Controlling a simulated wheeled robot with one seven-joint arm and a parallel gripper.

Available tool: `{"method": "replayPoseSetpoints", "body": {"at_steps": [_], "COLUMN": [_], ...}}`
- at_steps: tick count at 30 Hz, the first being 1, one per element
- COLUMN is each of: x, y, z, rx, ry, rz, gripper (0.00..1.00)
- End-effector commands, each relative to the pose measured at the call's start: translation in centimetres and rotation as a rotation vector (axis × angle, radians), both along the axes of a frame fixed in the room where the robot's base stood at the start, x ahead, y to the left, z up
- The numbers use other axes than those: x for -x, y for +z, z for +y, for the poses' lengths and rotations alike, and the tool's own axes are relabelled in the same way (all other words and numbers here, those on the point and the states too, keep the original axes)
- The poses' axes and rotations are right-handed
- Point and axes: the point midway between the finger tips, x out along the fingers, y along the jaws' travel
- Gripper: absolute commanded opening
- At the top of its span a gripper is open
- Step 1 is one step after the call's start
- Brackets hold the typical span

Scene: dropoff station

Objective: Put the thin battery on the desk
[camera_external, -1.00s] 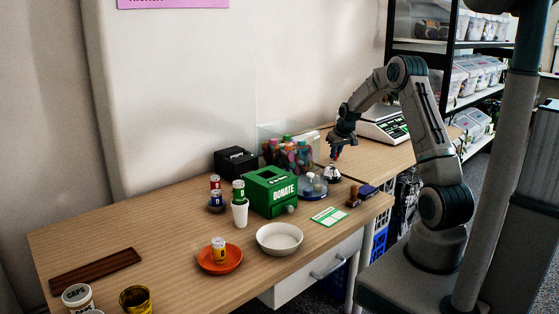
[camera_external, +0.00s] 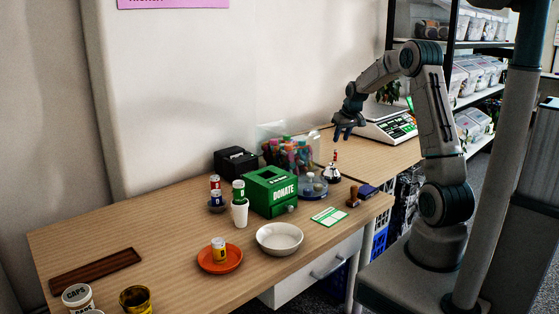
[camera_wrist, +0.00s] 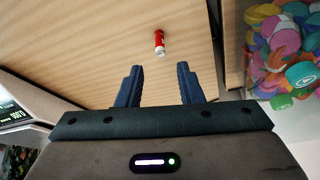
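The thin battery (camera_wrist: 159,42) is a small red cylinder with a pale end, on bare wood in the wrist view. In the external view it shows as a small red upright shape (camera_external: 336,155) just above and behind the bell (camera_external: 331,174), which seems to hide its lower part. No bell shows in the wrist view. My gripper (camera_wrist: 159,72) is open and empty, its dark blue fingers apart, with the battery beyond the fingertips. In the external view my gripper (camera_external: 343,137) hangs above the battery, clear of it.
A clear tub of colourful items (camera_wrist: 285,45) is close on the right in the wrist view. A scale (camera_external: 390,125) stands on the second desk at right. The green donation box (camera_external: 271,192), white bowl (camera_external: 279,239) and orange plate (camera_external: 230,262) are farther left on the desk (camera_external: 165,225).

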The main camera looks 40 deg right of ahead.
Motion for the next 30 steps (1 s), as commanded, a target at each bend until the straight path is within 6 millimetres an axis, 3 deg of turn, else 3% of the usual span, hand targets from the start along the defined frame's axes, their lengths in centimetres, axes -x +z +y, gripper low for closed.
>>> {"method": "replayPoseSetpoints", "body": {"at_steps": [3, 8, 11, 14, 18, 24, 30], "x": [0.6, 1.2, 2.1, 4.2, 9.2, 17.8, 25.5], "y": [1.7, 2.8, 3.7, 4.8, 6.0, 6.2, 4.9], "z": [0.2, 0.7, 2.8, 6.6, 13.1, 20.3, 24.2], "rx": [0.000, -0.001, -0.002, -0.006, -0.014, -0.027, -0.039], "ry": [-0.001, 0.004, 0.024, 0.062, 0.127, 0.214, 0.280], "rz": [-0.002, 0.002, 0.012, 0.034, 0.077, 0.141, 0.191], "gripper": [0.33, 0.33, 0.33, 0.33, 0.33, 0.33, 0.33]}}
